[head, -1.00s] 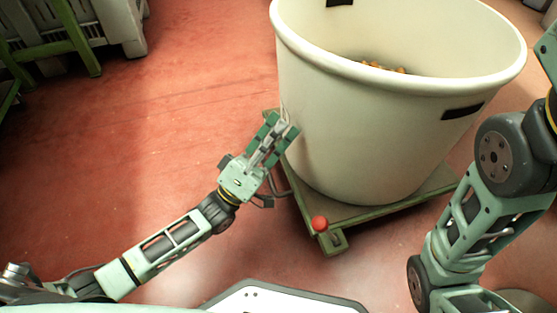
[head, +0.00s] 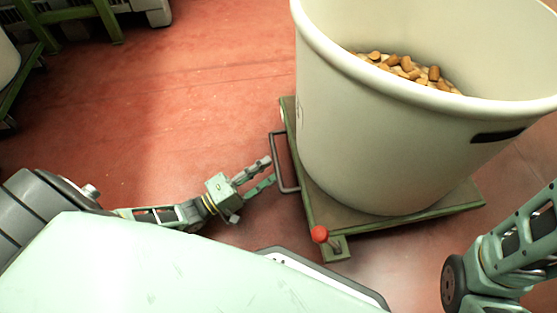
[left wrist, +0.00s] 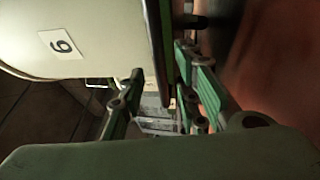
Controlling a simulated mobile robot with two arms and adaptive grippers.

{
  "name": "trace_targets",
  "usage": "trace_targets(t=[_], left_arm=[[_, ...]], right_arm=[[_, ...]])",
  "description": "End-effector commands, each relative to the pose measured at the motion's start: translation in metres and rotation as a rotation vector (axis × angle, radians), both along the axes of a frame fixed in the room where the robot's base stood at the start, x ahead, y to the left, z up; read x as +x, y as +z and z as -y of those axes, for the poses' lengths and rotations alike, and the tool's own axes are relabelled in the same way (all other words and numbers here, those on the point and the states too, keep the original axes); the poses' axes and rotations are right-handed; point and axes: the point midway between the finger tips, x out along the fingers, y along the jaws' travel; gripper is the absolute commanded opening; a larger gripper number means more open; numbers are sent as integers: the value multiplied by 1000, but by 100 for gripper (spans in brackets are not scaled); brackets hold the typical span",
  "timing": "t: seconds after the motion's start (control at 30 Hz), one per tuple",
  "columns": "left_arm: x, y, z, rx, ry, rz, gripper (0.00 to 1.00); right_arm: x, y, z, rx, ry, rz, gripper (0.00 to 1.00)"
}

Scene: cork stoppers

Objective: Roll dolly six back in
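The dolly (head: 330,212) is a low green platform bearing a large cream bin (head: 400,150) with cork stoppers (head: 405,68) inside. A white label (left wrist: 61,43) on the bin shows one digit, 6 or 9 by orientation. A dark U-shaped handle (head: 284,163) stands out from the dolly's left side. My left gripper (head: 268,171) is open at this handle. In the left wrist view, the dark handle bar (left wrist: 156,45) runs between the parted fingers of my left gripper (left wrist: 160,75); I cannot tell whether they touch it. My right gripper is out of view; only my right arm shows.
A red knob (head: 319,234) sits on the dolly's front corner. Green-framed stands (head: 75,14) with pale grey crates are at the far left. The red floor (head: 180,100) left of the dolly is clear. My own base lies close in front of the dolly.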

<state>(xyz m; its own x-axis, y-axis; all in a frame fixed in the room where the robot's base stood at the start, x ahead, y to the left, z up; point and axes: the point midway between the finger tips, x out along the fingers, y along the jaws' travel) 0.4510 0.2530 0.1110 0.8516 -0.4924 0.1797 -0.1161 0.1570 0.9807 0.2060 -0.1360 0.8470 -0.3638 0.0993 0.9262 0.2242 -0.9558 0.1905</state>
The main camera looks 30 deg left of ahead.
Motion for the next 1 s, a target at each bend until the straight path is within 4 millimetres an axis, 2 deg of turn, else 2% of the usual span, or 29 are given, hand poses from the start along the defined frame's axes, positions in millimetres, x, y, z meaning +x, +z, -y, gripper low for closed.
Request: trace_targets(t=[0.03, 0.23, 0.6, 0.93, 1.0], left_arm=[[8, -1, 5, -2, -1, 4, 30], [29, 5, 17, 0, 0, 4, 30], [36, 8, 21, 2, 0, 1, 30], [36, 8, 21, 2, 0, 1, 2], [36, 8, 21, 1, 0, 2, 0]], right_arm=[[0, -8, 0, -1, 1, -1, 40], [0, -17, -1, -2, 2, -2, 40], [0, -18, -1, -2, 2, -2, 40], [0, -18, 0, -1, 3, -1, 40], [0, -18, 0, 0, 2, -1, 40]])
